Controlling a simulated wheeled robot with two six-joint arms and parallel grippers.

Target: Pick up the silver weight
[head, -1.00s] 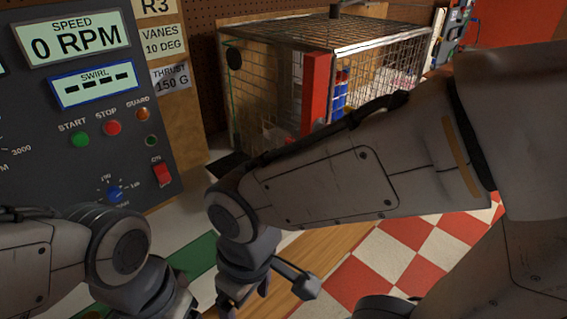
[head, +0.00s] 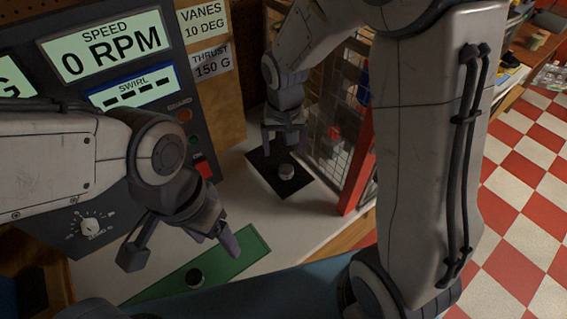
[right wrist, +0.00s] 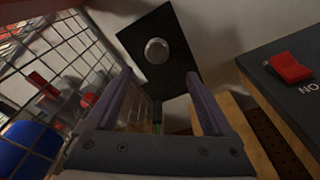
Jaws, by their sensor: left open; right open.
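A small round silver weight (head: 286,171) stands on a black square mat (head: 262,178) on the white bench top. It also shows in the right wrist view (right wrist: 156,50), on the black mat (right wrist: 178,82), beyond the fingertips. My right gripper (head: 283,146) is open and empty, above and just behind the weight in the head view. In the right wrist view its two fingers (right wrist: 158,92) stand apart with nothing between them. My left gripper (head: 185,245) is open and empty, over the bench in front of the control panel, near a green strip (head: 228,262).
The control panel (head: 110,50) with a red switch (head: 203,168) stands left of the mat. A wire mesh cage (head: 325,130) with a red post (head: 360,170) stands close on the right. A dark round piece (head: 195,277) sits on the green strip.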

